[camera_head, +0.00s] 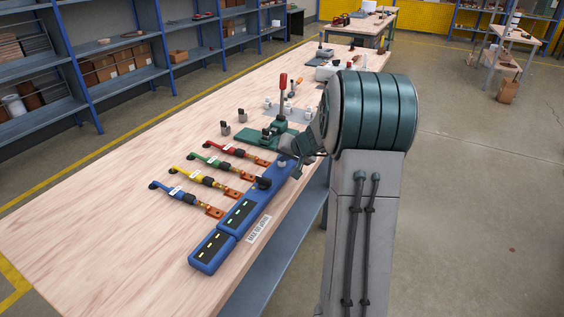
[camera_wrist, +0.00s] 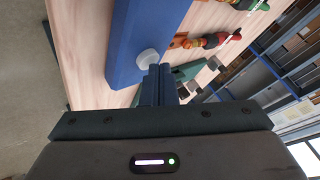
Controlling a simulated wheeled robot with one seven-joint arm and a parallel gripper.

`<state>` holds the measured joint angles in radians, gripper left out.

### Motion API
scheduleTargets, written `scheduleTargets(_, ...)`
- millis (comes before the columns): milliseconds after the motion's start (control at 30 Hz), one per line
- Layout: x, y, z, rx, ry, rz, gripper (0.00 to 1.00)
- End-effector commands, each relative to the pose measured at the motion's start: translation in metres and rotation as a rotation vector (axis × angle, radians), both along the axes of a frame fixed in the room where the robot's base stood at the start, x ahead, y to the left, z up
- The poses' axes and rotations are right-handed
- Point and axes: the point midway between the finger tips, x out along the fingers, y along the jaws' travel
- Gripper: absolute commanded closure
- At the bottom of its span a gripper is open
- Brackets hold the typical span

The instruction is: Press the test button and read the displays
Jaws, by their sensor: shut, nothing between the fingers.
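A long blue tester (camera_head: 262,199) lies along the table's right edge. It has two dark displays (camera_head: 239,213) with small lit yellowish-white marks, too small to read. A black knob (camera_head: 264,183) sits further along it. The pale round button (camera_head: 282,163) is near its far end. In the wrist view the button (camera_wrist: 148,57) stands up from the blue housing (camera_wrist: 150,22). My gripper (camera_wrist: 160,68) is shut and empty, its fingertips right beside the button. I cannot tell whether they touch it. In the head view my gripper (camera_head: 296,170) is partly hidden by my wrist.
Red, green, yellow and blue cables (camera_head: 187,196) with copper-coloured ends lie left of the tester. A green fixture (camera_head: 268,136) with a red-handled clamp (camera_head: 283,95) stands beyond it. A white label (camera_head: 259,229) lies by the table (camera_head: 90,230) edge. The table's near left is clear.

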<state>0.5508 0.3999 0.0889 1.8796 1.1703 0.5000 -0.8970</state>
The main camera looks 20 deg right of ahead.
Motion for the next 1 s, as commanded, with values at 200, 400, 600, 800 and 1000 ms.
scheduleTargets(200,0.000,0.000,0.006,0.000,0.001,0.001,1.00)
scheduleTargets(400,0.000,0.000,0.017,0.000,0.000,0.000,1.00)
scheduleTargets(600,0.000,0.000,0.018,0.001,0.001,0.000,1.00)
scheduleTargets(800,0.000,0.000,0.019,0.000,0.000,0.000,1.00)
scheduleTargets(1000,0.000,0.000,0.036,0.000,-0.001,-0.001,1.00)
